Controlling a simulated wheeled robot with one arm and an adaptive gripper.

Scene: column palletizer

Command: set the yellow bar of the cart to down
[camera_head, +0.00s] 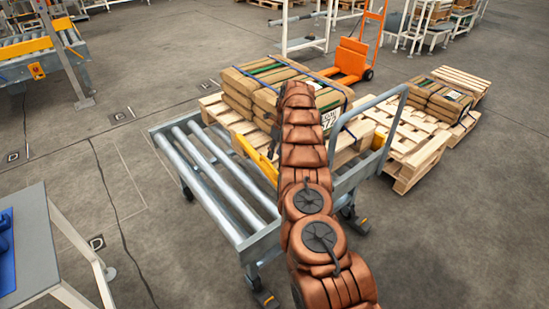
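The cart (249,240) is a grey metal frame with a bed of rollers, with an upright push handle at its right. The yellow bar (257,158) shows along the bed's far right side, to the left of my arm. My arm, in a copper-brown cover, rises across the cart and hides part of the bar and bed. I cannot tell from this view whether the bar is up or down.
Wooden pallets (409,146) with brown sacks (258,92) stand just behind the cart. An orange hand truck (352,58) is farther back. A grey table (30,243) stands at the left front.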

